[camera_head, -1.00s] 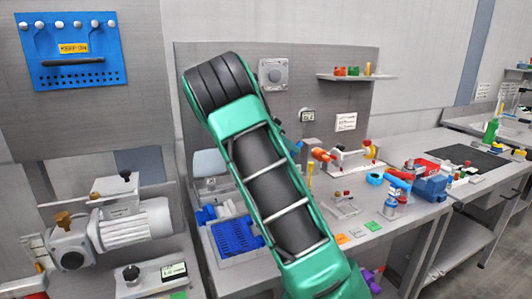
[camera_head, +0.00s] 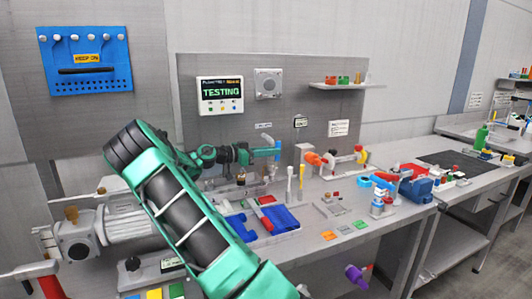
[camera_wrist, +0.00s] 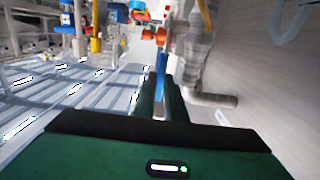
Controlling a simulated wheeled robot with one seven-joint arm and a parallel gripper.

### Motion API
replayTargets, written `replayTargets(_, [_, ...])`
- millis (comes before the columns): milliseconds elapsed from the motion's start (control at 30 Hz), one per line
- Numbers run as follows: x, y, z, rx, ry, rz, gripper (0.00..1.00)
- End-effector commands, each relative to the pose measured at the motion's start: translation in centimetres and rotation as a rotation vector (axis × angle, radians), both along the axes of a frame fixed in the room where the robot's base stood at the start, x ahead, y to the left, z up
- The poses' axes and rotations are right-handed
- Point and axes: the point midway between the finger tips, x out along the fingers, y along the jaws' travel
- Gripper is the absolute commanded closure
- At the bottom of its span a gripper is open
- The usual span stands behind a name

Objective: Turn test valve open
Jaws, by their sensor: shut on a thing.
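The test valve shows as a blue lever (camera_head: 277,146) beside grey pipework at the back of the bench. My gripper (camera_head: 264,152) reaches it from the left, in front of the back panel. In the wrist view the blue lever (camera_wrist: 161,70) stands between the two dark fingers of my gripper (camera_wrist: 162,104), which are shut on it. The valve body is hard to make out.
A tray with blue parts (camera_head: 281,219) stands on the bench below my arm. An orange-and-red pipe fitting (camera_head: 318,160) is right of the lever. A grey motor unit (camera_head: 122,222) is at the left. A shelf (camera_head: 345,86) hangs at the upper right.

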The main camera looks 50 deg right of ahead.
Motion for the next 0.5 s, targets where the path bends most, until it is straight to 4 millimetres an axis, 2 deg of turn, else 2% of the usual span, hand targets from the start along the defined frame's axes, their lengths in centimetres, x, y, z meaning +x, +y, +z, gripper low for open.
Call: replayTargets(500, [-0.2,0.21,-0.64,-0.054,0.038,-0.01,1.0])
